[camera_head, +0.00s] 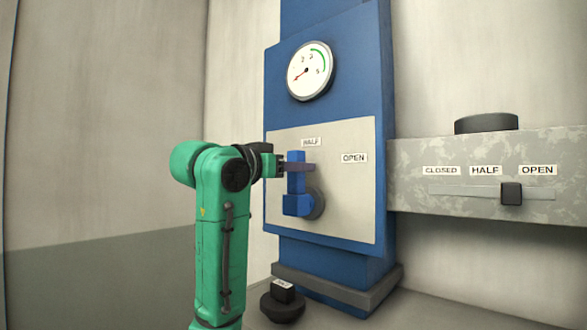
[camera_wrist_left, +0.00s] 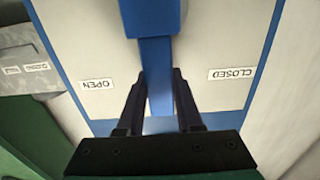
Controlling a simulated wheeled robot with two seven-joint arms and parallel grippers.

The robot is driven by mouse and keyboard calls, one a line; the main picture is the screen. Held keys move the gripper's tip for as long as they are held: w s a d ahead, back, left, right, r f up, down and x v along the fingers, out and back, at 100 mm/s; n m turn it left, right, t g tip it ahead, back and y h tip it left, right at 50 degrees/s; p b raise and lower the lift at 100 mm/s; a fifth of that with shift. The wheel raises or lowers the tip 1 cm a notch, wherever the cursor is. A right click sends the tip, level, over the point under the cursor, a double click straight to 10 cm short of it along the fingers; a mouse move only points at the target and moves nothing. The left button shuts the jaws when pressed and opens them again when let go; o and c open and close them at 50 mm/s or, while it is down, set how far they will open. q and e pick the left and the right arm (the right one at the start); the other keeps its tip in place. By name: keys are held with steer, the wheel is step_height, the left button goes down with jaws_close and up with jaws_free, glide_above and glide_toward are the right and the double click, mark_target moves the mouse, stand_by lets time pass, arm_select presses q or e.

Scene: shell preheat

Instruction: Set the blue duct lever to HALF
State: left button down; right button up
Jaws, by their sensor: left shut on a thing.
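The blue duct lever (camera_head: 296,184) is on a pale plate on the blue duct. It points almost straight up from its pivot, with its tip just below the HALF label (camera_head: 311,142). The OPEN label (camera_head: 354,157) is to its right. My left gripper (camera_head: 298,168) reaches in from the left and is shut on the lever's upper part. In the left wrist view the lever (camera_wrist_left: 155,58) lies between the two fingers of the left gripper (camera_wrist_left: 160,76), between the upside-down OPEN (camera_wrist_left: 96,84) and CLOSED (camera_wrist_left: 232,74) labels. The right gripper is not seen.
A round gauge (camera_head: 311,71) is above the plate. To the right, a grey metal duct (camera_head: 430,195) carries a slider with a black knob (camera_head: 511,194) between its HALF and OPEN labels. A black knob (camera_head: 283,305) stands low by the duct's foot.

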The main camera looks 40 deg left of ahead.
arm_select(q)
steer(key=c, duration=0.9)
jaws_free()
steer(key=o, duration=0.3)
steer(key=shift+w, duration=0.1)
steer(key=shift+o, duration=0.2)
steer(key=shift+w+f, duration=0.1)
steer(key=shift+w, duration=0.1)
steer(key=s+b, duration=0.5)
steer(key=s, duration=0.9)
steer(key=shift+s+d, duration=0.15)
steer(key=shift+s, duration=0.1)
